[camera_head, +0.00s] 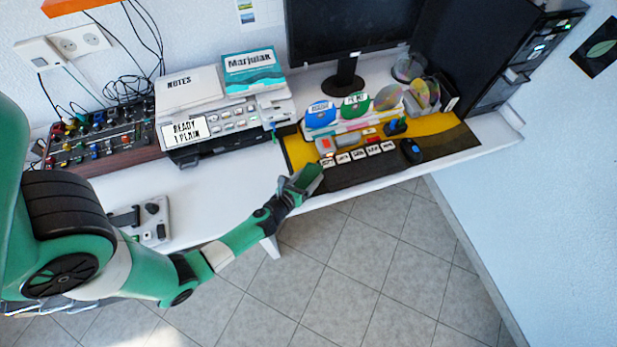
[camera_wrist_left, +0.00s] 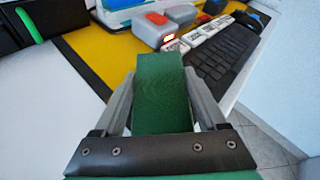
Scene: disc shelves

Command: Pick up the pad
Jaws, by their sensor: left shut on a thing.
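A green pad (camera_wrist_left: 160,95) is between the two grey fingers of my left gripper (camera_wrist_left: 155,105) in the left wrist view. The gripper is shut on it, and the pad's flat green face points up at the camera. In the head view, my left gripper (camera_head: 297,186) is at the front edge of the desk, just left of the keyboard, and the pad (camera_head: 307,178) shows at its tip. Whether the pad touches the desk or mat I cannot tell. My right gripper is not in view.
A printer (camera_head: 230,118) stands left.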

